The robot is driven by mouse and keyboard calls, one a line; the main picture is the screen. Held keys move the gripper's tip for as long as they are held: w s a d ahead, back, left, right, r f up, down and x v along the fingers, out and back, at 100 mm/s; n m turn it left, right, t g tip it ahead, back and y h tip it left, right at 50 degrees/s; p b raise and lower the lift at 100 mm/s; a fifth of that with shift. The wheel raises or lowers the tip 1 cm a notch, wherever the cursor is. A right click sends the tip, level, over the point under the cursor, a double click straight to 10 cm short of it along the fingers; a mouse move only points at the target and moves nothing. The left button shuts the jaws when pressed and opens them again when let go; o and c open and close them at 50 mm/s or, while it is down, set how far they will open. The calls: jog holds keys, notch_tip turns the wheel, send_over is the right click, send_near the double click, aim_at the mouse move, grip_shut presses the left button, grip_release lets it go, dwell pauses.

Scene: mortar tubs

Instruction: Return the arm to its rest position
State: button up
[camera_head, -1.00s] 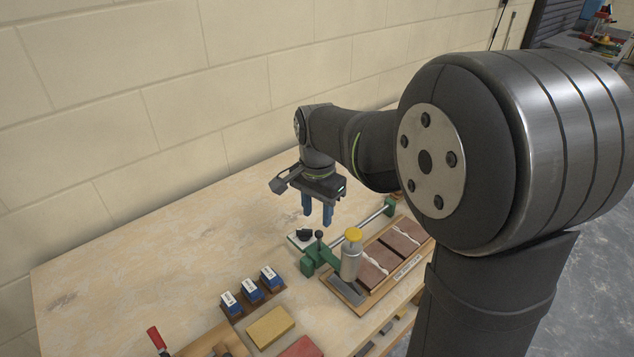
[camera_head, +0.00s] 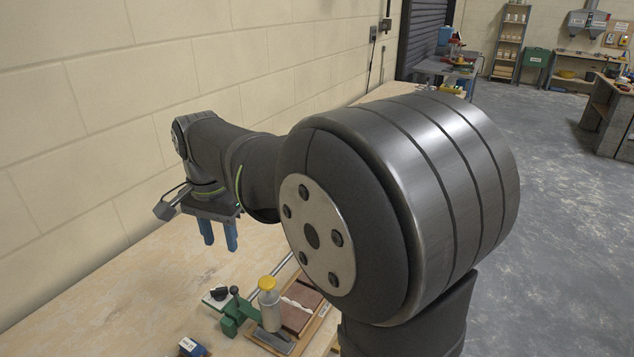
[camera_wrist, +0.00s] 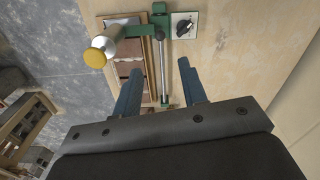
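My gripper (camera_head: 219,233) hangs above the wooden bench (camera_head: 110,290) in the head view, its two blue fingers pointing down. In the wrist view the fingers (camera_wrist: 160,88) stand apart with nothing between them, so it is open and empty. My arm reaches across the right half of the head view and hides part of the bench. Below the gripper, apart from it, stands a green tool with a metal rail (camera_wrist: 160,60).
A canister with a yellow cap (camera_head: 268,300) stands beside the green tool. A wooden tray with reddish-brown slabs (camera_head: 300,308) lies behind it. A black knob on a white plate (camera_head: 217,294) sits to the left. A block wall (camera_head: 90,100) rises behind the bench.

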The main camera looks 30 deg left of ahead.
aim_at(237, 291)
notch_tip(237, 291, down, 18)
jog(key=shift+w+r, duration=0.1)
jog(key=shift+r, duration=0.15)
dwell(0.5)
jog(key=shift+r, duration=0.1)
notch_tip(237, 291, up, 18)
notch_tip(237, 291, down, 18)
jog(key=shift+r, duration=0.1)
jog(key=shift+w+f, duration=0.25)
jog(key=shift+w, duration=0.35)
jog(key=w, duration=2.2)
notch_tip(237, 291, up, 15)
jog(key=shift+s, duration=0.15)
